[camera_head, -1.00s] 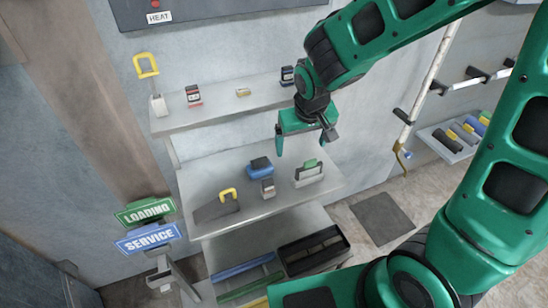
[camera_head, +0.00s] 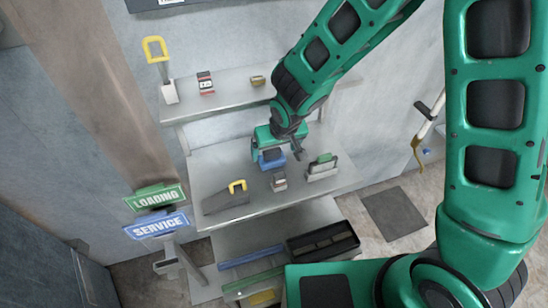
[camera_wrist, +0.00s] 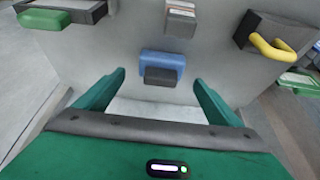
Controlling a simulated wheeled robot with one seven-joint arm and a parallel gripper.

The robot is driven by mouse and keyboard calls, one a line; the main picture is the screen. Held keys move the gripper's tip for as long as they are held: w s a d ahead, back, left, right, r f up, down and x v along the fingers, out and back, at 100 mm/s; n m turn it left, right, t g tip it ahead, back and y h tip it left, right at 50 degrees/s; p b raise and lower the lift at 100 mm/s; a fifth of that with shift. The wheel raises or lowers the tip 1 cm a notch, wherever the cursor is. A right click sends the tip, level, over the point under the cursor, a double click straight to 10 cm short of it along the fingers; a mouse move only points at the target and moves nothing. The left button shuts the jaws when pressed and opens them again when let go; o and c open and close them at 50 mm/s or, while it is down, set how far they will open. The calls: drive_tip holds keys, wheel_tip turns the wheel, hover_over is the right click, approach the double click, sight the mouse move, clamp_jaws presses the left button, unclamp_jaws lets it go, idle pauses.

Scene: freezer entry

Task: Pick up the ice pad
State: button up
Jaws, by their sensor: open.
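A blue block with a dark grey part, which looks like the ice pad (camera_head: 271,159), lies on the middle shelf (camera_head: 230,160). It also shows in the wrist view (camera_wrist: 162,62), just ahead of my fingertips and between their lines. My gripper (camera_head: 279,154) is over the block in the head view and partly hides it. In the wrist view my gripper (camera_wrist: 159,78) is open, with one green finger on each side and nothing held. I cannot tell how much height is left between fingertips and block.
A small grey-and-red item (camera_head: 279,182) stands close in front of the block. The upper shelf (camera_head: 230,88) runs behind my arm. A black crate (camera_head: 323,243) sits below.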

sight(273, 152)
drive_tip(key=shift+w+x, duration=0.2)
drive_tip(key=shift+x, duration=2.4)
drive_tip(key=shift+a+r, duration=0.1)
drive_tip(key=shift+a, duration=0.05)
drive_tip(key=c, duration=1.2)
drive_tip(key=shift+c, duration=0.2)
drive_tip(key=shift+r, duration=0.1)
